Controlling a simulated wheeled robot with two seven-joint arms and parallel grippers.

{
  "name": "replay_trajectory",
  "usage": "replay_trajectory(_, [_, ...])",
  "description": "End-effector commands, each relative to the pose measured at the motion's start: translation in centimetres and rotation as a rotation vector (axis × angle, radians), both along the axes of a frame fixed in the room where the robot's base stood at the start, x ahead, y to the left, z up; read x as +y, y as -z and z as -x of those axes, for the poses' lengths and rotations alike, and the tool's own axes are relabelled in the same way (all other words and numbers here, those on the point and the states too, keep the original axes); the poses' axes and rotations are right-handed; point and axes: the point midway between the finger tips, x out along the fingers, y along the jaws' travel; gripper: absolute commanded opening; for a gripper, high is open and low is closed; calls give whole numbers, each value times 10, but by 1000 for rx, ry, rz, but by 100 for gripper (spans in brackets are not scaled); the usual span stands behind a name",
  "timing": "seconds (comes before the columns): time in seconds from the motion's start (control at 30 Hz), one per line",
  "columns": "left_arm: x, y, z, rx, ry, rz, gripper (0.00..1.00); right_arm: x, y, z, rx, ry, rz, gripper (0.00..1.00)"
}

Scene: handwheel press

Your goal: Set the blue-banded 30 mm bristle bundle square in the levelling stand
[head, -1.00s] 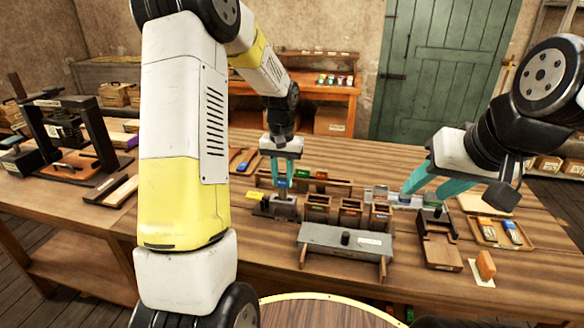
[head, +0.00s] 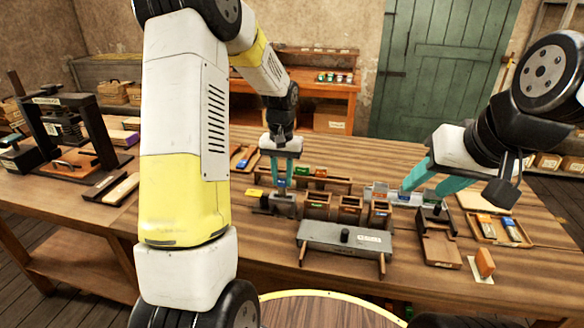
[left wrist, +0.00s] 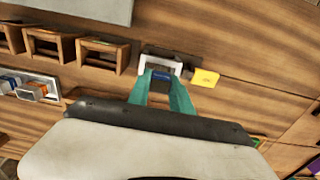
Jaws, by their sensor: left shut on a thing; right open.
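My left gripper (head: 281,184) points down at the levelling stand (head: 284,207), a small dark and grey block on the bench. It is shut on the blue-banded bristle bundle (left wrist: 161,75), whose blue top shows between the teal fingers in the left wrist view. The light-walled stand (left wrist: 178,67) surrounds the bundle's far side there. The bundle's lower end is hidden, so I cannot tell whether it is seated or square. A yellow tag (left wrist: 205,78) sits beside the stand. My right gripper (head: 428,183) is open and empty above the right part of the bench.
Several wooden bins (head: 350,211) stand right of the stand, with a grey bench-like fixture (head: 330,234) in front. A grey tray (head: 402,199) lies near my right gripper. A press (head: 62,130) stands far left.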

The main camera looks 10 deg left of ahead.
Motion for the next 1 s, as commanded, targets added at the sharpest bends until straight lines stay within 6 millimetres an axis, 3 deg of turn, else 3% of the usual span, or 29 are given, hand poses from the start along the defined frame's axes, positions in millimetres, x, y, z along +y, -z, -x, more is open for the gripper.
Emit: replay_trajectory(1.0, [0,35,0,1,0,-1,0,0,0,0,0,0,0,44])
